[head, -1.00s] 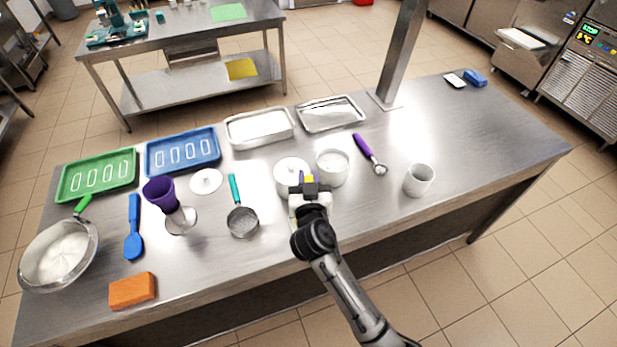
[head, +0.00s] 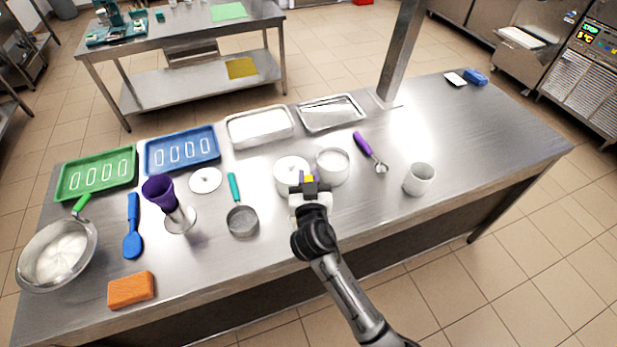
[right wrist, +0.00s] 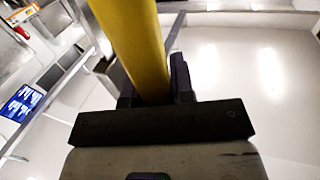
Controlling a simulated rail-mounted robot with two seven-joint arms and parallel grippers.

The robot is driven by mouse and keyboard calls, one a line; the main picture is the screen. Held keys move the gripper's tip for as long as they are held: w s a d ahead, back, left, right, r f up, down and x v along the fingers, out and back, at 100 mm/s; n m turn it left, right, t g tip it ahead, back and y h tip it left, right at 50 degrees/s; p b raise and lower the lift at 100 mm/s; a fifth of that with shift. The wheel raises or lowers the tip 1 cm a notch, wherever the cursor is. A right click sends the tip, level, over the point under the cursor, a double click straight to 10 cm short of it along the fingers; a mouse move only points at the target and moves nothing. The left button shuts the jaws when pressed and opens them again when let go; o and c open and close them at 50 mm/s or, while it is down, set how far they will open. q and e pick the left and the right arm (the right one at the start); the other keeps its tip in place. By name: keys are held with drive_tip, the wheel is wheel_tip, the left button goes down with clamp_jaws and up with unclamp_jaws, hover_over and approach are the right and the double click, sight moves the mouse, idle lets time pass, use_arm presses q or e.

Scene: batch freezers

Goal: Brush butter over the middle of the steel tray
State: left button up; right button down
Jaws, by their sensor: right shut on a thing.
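My right gripper (head: 309,184) is shut on a yellow handle (head: 309,179), which fills the middle top of the right wrist view (right wrist: 130,45). The gripper hovers at the front edge of two white round pots, a left one (head: 284,187) and a right one (head: 333,177). The handle's far end and any bristles are hidden; I cannot tell whether they touch a pot. A shiny shallow steel tray (head: 345,115) lies at the back of the table, beyond the pots. A deeper metal tray (head: 259,126) with a pale inside stands left of it. My left gripper is out of view.
The table's right part is mostly clear; a steel post (head: 402,50) rises behind.

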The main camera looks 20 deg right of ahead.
drive_tip(key=shift+f, duration=0.3)
idle(0.4)
drive_tip(key=shift+f+b, duration=0.1)
drive_tip(key=shift+b, duration=0.3)
idle(0.3)
idle(0.5)
wheel_tip(320, 180, up, 2)
drive_tip(key=shift+r+p, duration=0.1)
drive_tip(key=shift+p, duration=0.75)
wheel_tip(320, 180, up, 5)
drive_tip(key=p, duration=0.3)
drive_tip(key=shift+p, duration=0.35)
